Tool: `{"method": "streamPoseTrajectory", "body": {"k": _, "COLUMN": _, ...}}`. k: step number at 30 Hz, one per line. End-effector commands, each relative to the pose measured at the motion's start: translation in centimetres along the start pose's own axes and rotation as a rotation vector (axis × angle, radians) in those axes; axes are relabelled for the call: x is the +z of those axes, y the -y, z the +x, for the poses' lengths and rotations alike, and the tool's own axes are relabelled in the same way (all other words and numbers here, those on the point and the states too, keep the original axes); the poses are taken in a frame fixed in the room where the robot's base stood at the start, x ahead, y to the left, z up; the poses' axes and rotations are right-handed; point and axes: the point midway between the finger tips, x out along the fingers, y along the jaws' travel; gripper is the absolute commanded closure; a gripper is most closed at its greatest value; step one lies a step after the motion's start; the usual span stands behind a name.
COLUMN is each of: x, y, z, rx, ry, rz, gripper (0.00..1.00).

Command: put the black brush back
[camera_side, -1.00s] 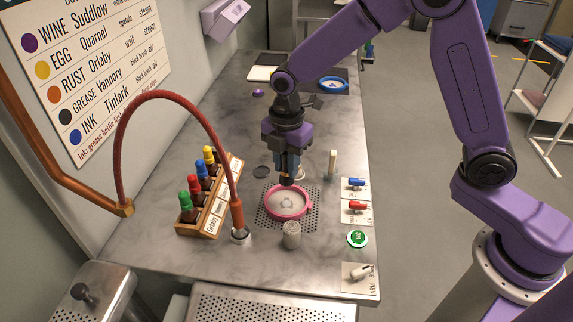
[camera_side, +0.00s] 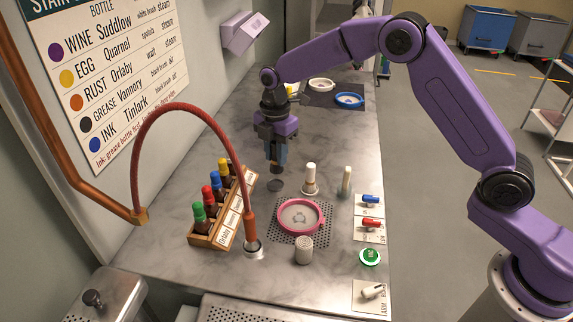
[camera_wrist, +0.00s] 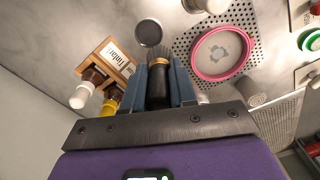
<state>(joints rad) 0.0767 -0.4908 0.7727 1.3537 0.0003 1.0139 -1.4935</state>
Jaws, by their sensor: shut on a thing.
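My gripper (camera_side: 277,157) is shut on the black brush (camera_wrist: 158,82), whose dark body and gold band show between the fingers in the wrist view. The brush points down, its bristle end away from my gripper. In the side view the brush is a small dark tip below the fingers, above a round dark grey disc (camera_side: 276,185) on the counter. The disc also shows in the wrist view (camera_wrist: 148,32), just beyond the bristles. The brush appears apart from the disc. A pink-rimmed ring (camera_side: 301,215) with a faint stain in it lies on the perforated plate.
A rack of bottles (camera_side: 213,213) stands left. A white-handled tool (camera_side: 310,178) and an upright spatula-like tool (camera_side: 346,180) stand right of the disc. A red hose (camera_side: 190,112) arches at front left. A grey shaker (camera_side: 304,249) stands in front.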

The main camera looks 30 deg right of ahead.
Motion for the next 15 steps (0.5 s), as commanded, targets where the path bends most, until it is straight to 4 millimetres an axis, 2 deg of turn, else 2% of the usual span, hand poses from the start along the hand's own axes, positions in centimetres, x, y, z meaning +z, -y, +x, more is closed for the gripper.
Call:
{"method": "streamPoseTrajectory", "body": {"k": 6, "x": 1.2, "y": -1.6, "z": 0.2, "rx": 0.0, "ry": 0.0, "rz": 0.0, "gripper": 1.0}}
{"method": "streamPoseTrajectory", "body": {"k": 15, "x": 1.4, "y": -1.7, "z": 1.7, "rx": -0.002, "ry": 0.0, "rz": 0.0, "gripper": 1.0}}
